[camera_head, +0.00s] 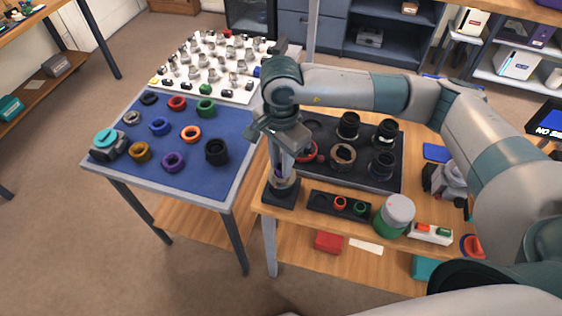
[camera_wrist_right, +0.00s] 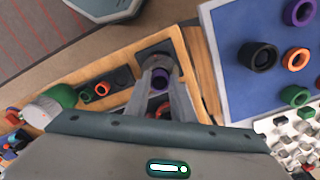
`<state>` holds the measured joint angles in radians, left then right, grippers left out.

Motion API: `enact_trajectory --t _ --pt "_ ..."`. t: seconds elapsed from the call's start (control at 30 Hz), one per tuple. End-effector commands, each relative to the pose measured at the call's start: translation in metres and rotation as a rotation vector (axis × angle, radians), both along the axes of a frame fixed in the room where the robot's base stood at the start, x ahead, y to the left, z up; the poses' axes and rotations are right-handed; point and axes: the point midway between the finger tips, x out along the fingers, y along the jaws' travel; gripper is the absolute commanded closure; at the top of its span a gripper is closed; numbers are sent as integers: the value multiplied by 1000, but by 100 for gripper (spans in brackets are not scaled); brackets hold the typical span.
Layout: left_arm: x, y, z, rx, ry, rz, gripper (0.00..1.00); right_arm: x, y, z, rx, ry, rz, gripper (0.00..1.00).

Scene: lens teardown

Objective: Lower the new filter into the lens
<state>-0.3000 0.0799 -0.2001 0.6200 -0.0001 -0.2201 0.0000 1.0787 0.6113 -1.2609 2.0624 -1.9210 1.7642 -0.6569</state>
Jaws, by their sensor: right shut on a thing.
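My right gripper (camera_head: 283,170) points down over the black holder block (camera_head: 281,196) at the table's front left corner. Its fingers are shut on a small purple ring, which looks like the filter (camera_wrist_right: 160,79) and shows between the fingers in the wrist view. The lens (camera_head: 284,184) is a pale, short cylinder in the holder block, right below the fingertips and partly hidden by them. I cannot tell whether the filter touches the lens or is still above it. My left gripper is not in view.
A black tray (camera_head: 325,130) with several dark lenses lies behind the holder. A dark strip (camera_head: 325,203) with small orange and green rings and a white-green jar (camera_head: 394,215) stand to the right. A blue mat (camera_head: 190,118) with several coloured rings is on the left table.

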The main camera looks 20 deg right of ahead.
Motion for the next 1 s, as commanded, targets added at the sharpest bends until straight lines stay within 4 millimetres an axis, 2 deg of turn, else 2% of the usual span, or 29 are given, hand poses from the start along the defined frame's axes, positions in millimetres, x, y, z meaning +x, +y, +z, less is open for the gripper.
enact_trajectory --t 1.0 --pt "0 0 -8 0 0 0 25 0 0 -3 0 0 0 99"
